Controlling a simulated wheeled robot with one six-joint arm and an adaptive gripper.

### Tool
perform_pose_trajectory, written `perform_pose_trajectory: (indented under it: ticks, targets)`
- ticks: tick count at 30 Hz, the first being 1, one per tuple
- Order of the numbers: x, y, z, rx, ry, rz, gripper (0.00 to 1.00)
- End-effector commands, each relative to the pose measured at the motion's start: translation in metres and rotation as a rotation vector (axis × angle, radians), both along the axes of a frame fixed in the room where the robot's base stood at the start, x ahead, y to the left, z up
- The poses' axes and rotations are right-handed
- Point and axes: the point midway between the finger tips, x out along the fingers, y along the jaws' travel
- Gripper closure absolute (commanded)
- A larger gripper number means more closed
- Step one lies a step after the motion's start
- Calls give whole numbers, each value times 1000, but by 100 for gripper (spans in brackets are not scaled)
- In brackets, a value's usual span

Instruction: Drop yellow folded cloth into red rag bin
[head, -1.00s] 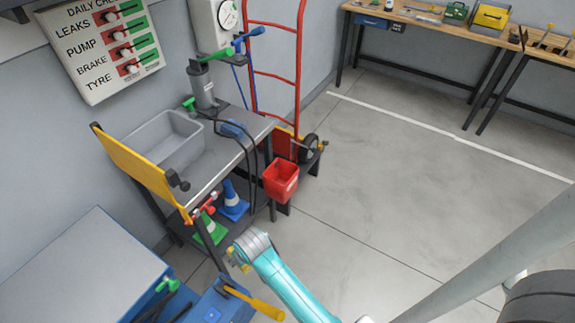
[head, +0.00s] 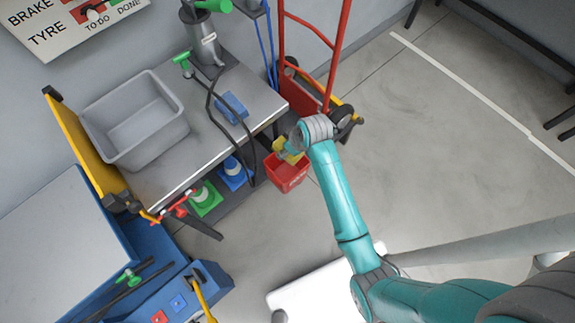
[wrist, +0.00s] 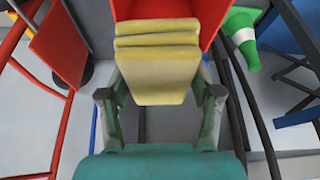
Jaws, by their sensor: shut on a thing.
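The yellow folded cloth (wrist: 157,62) is a layered pad held between the two fingers of my gripper (wrist: 158,94) in the wrist view. My gripper is shut on it. In the head view, my gripper (head: 291,152) and the cloth are at the upper edge of the red rag bin (head: 287,178), which is partly hidden by them. The bin hangs at the right end of the metal workbench. In the wrist view, red bin walls (wrist: 208,9) show behind and around the cloth's far end. I cannot tell how far over the opening the cloth is.
The workbench (head: 165,183) holds a grey tub (head: 135,118) and a blue item (head: 231,107). Green and blue cones (head: 205,198) sit below. A red hand truck (head: 335,62) stands just behind the bin. The floor to the right is open.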

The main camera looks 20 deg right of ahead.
Motion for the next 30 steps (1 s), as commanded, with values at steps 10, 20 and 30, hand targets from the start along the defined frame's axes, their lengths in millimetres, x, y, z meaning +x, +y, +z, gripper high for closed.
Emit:
perform_pose_trajectory:
  ticks: [10,20,30]
  targets:
    - [-10,-1,42,1,-3,543,64]
    - [-15,-1,43,1,2,678,64]
    - [-14,-1,7,0,1,674,64]
